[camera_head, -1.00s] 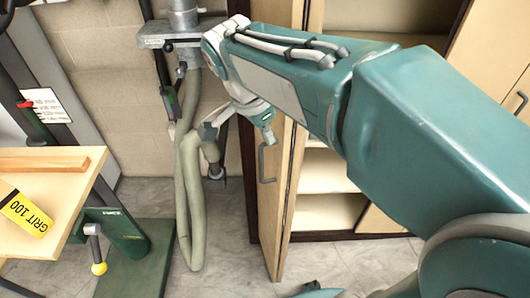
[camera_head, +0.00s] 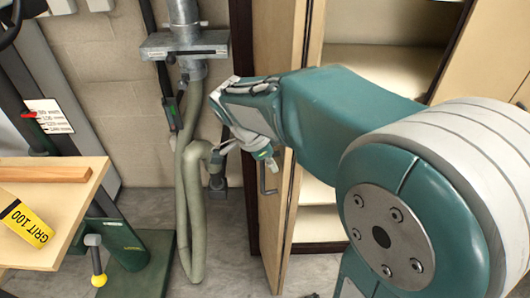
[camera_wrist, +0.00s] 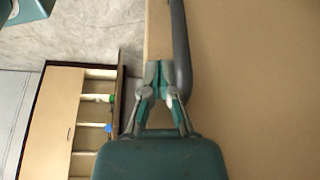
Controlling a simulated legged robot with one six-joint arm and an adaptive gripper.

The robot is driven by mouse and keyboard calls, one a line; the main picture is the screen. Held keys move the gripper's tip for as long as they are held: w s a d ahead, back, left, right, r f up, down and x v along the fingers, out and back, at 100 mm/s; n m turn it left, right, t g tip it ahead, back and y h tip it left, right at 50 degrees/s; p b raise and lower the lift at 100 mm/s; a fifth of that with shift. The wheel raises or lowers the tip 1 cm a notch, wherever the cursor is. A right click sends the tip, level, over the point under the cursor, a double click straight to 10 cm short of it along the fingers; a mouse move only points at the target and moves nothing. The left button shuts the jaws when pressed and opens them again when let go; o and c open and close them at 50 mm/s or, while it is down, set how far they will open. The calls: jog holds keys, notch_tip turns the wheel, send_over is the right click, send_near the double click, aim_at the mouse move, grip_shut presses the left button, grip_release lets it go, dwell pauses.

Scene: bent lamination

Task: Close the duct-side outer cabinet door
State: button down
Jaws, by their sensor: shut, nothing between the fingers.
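The duct-side cabinet door (camera_head: 270,225) stands open, swung out toward me, with its narrow edge facing me in the head view. A dark bar handle (camera_head: 263,180) is on its left face. In the wrist view the door's broad tan face (camera_wrist: 255,90) fills the right side, with the handle (camera_wrist: 182,50) along its edge. My gripper (camera_head: 268,160) is shut and empty just above the handle in the head view. In the wrist view my gripper's fingertips (camera_wrist: 160,70) are at the door's edge, beside the handle; I cannot tell whether they touch.
The open cabinet (camera_head: 385,55) has pale shelves, partly hidden by my arm. A grey duct (camera_head: 186,20) with a drooping hose (camera_head: 192,225) hangs left of the door. A green-based machine with a wooden table (camera_head: 75,205) stands further left. Grey floor shows between them.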

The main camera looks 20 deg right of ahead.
jog(key=shift+d+f, duration=0.1)
jog(key=shift+f, duration=0.25)
jog(key=shift+d, duration=0.45)
jog(key=w+d+n+t, duration=0.3)
jog(key=d+n, duration=0.4)
jog(key=d, duration=0.9)
jog(key=w+d+n+t+y, duration=0.1)
jog(key=w+d+n+y, duration=0.2)
jog(key=w+d+n, duration=0.5)
jog(key=w+d, duration=0.2)
jog(key=w, duration=0.2)
jog(key=shift+w+d, duration=0.3)
jog(key=shift+d, duration=0.1)
jog(key=shift+w+r+t, duration=0.1)
jog(key=shift+r+t, duration=0.15)
jog(key=shift+t, duration=0.05)
